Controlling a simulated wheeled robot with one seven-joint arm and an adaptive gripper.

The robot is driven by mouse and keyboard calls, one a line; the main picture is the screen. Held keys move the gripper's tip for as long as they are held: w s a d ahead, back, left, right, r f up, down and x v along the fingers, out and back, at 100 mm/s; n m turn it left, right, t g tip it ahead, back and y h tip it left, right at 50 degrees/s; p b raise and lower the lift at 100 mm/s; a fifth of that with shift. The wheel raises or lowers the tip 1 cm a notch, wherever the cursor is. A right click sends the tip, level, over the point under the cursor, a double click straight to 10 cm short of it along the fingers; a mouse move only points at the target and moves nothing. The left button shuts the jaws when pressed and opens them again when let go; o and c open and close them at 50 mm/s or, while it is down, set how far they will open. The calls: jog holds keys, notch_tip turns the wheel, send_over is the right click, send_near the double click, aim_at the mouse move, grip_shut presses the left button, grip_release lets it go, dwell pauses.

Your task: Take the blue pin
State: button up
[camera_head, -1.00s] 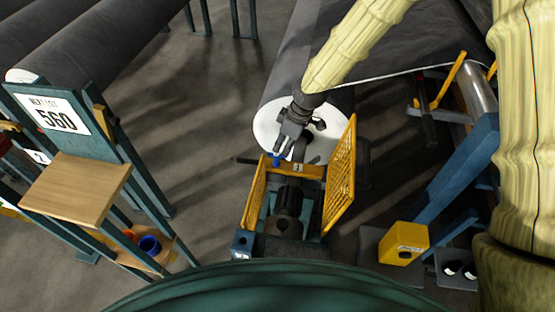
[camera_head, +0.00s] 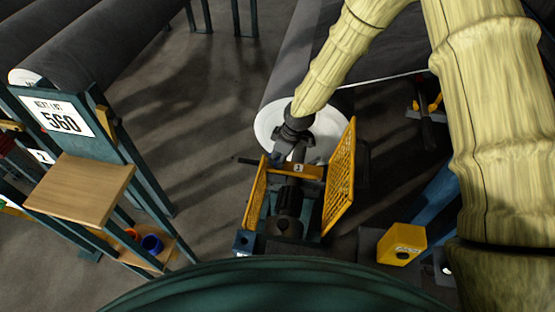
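My gripper (camera_head: 279,157) points down at the front of the roll's white end, just above the left part of the yellow crossbar (camera_head: 309,170) marked 1. The wrist covers much of it, and I cannot tell whether its fingers are open or shut. The blue pin is not clearly visible; my gripper is over the spot where it showed earlier, at the left of the crossbar. Whether my fingers touch it is hidden.
Yellow mesh guards, one at left (camera_head: 256,193) and a taller one at right (camera_head: 340,177), flank the dark chuck (camera_head: 288,203). A wooden shelf (camera_head: 80,188) on a stand marked 560 is at left, with a blue cup (camera_head: 151,244) below. A yellow box (camera_head: 401,244) stands at right.

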jog(key=c, duration=0.7)
grip_shut()
